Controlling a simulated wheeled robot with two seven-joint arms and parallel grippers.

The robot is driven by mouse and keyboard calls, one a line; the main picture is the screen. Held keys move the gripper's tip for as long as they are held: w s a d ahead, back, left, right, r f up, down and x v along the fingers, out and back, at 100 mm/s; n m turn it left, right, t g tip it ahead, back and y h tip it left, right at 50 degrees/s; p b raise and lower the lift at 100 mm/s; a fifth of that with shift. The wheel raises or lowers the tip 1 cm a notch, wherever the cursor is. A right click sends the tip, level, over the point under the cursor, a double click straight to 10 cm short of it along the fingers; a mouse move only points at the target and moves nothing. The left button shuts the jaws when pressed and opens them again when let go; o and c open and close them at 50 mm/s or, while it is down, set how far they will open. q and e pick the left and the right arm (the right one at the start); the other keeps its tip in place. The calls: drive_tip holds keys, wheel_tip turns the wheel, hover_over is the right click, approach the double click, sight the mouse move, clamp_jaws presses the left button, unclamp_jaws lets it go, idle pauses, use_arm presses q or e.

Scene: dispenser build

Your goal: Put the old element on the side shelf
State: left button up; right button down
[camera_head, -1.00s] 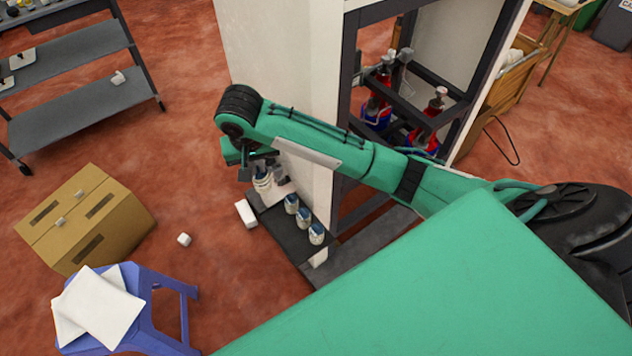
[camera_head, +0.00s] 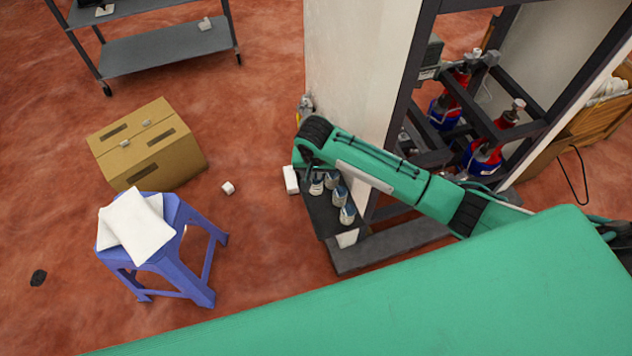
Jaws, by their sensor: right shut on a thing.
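My right gripper (camera_head: 312,173) points down at the end of the green arm, mostly hidden by the arm's wrist. It is shut on a small pale canister (camera_head: 317,187), which I take to be the old element. The canister is over or on the dark side shelf (camera_head: 322,214) beside the white cabinet; I cannot tell whether it touches. A row of similar pale canisters with blue tops (camera_head: 340,195) stands on the shelf, just right of the held one. My left gripper is not in view.
The open cabinet (camera_head: 352,62) holds red and blue bottles (camera_head: 484,157). A white block (camera_head: 291,180) is left of the shelf. A blue stool (camera_head: 172,261) with white pads, a cardboard box (camera_head: 150,150) and a grey rack (camera_head: 165,52) stand left. Floor between is mostly clear.

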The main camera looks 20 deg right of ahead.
sight(315, 183)
drive_tip(key=shift+f, duration=0.7)
wheel_tip(315, 183, down, 3)
drive_tip(key=shift+r, duration=0.2)
drive_tip(key=shift+f, duration=0.65)
drive_tip(key=c, duration=1.6)
unclamp_jaws()
